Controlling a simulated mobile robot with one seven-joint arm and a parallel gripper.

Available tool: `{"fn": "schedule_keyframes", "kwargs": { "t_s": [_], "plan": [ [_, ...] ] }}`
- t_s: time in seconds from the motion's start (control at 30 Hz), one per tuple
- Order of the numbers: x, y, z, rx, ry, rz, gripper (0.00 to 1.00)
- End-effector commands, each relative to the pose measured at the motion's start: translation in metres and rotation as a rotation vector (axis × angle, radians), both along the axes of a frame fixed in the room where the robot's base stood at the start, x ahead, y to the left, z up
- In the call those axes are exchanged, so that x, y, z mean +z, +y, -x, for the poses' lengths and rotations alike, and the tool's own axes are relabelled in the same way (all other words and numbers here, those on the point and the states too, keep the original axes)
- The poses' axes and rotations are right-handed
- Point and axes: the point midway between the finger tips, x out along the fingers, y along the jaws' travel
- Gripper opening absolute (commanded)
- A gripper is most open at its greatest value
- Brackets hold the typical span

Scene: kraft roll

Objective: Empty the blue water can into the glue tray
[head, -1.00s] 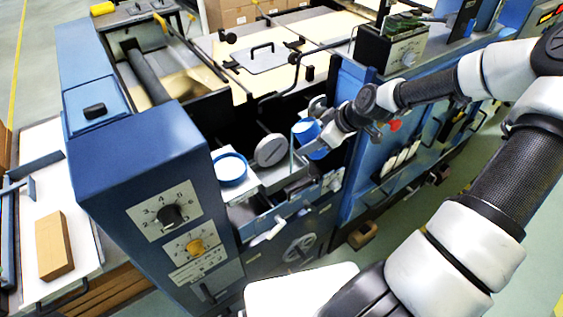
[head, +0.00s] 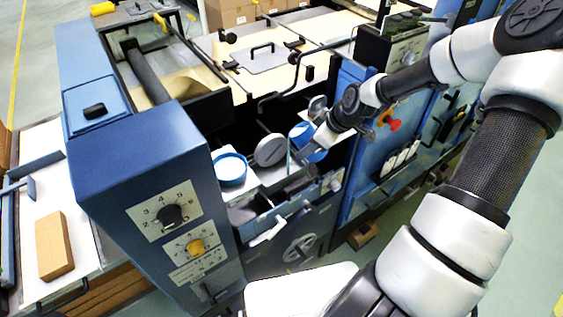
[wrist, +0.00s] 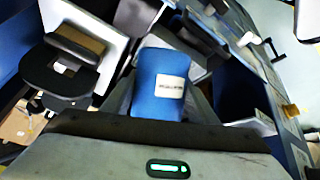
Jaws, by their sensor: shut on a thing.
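The blue water can (head: 307,140) is tilted in my gripper (head: 322,138), its opening towards the left. A thin pale-blue stream runs down from its lip towards a dark, narrow trough (head: 290,187) at the machine's front, which looks like the glue tray. Where the stream lands is too small to tell. In the wrist view the can (wrist: 160,78), with a white label, sits between the fingers of my gripper (wrist: 165,105), which is shut on it. The can's inside is hidden.
A blue round container with a pale top (head: 230,169) stands left of the trough. A grey round disc (head: 270,150) sits between it and the can. The blue control cabinet (head: 140,150) rises at left. Red and yellow knobs (head: 389,121) are right of my wrist.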

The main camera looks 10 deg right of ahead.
Motion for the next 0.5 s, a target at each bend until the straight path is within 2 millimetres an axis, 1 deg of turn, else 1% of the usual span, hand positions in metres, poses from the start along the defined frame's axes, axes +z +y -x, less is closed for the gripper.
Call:
{"fn": "schedule_keyframes", "kwargs": {
  "t_s": [0.5],
  "plan": [
    [-0.0062, 0.0004, -0.0012, 0.001, 0.028, 0.050, 0.20]
  ]
}}
